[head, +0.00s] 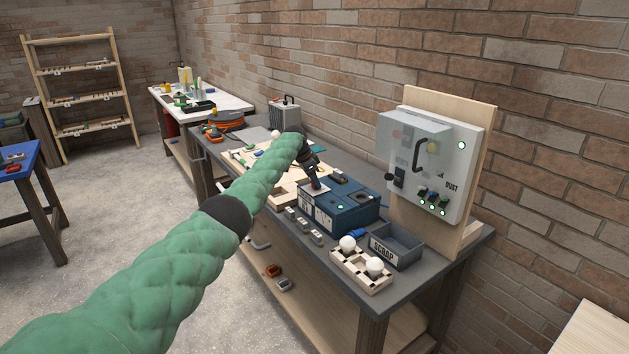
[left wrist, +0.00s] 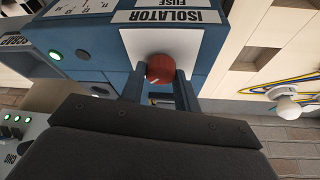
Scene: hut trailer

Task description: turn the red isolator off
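The isolator is a red round knob (left wrist: 160,69) on a white plate on a blue box, with a label reading ISOLATOR (left wrist: 168,16) beside it. The blue box (head: 350,216) stands on the grey bench in the head view. My left gripper (head: 316,184) points down at the box's top, and its fingers hide the knob there. In the left wrist view the left gripper's (left wrist: 160,90) two fingers stand on either side of the knob, with gaps showing between them and it. My right gripper is not in view.
A scrap bin (head: 396,246) and a wooden holder with white bulbs (head: 362,273) stand right of the box. A grey DUST panel (head: 428,165) stands behind. A pale wooden board (head: 250,158) lies on the left. Small grey blocks (head: 303,226) line the front.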

